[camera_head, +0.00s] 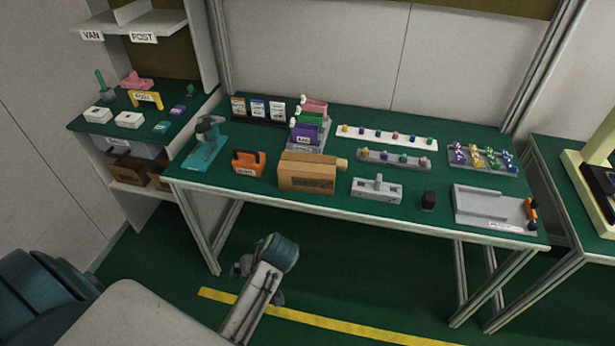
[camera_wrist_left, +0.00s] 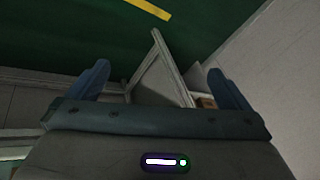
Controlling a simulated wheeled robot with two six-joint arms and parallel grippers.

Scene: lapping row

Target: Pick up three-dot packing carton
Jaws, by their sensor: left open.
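Brown cardboard cartons stand in the low part of the shelf unit at left in the head view: one carton (camera_head: 128,171) and another carton (camera_head: 159,182) beside it. Their markings, including any dots, are too small to read. A small brown patch, perhaps a carton (camera_wrist_left: 206,102), shows beside my right-hand finger in the left wrist view. My left gripper (camera_wrist_left: 158,85) is open and empty, with the floor and a pale frame beyond it. In the head view its arm hangs in front of the bench, apart from the cartons. My right gripper is not in view.
Bench legs stand below. The floor around the yellow line (camera_head: 335,318) is clear.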

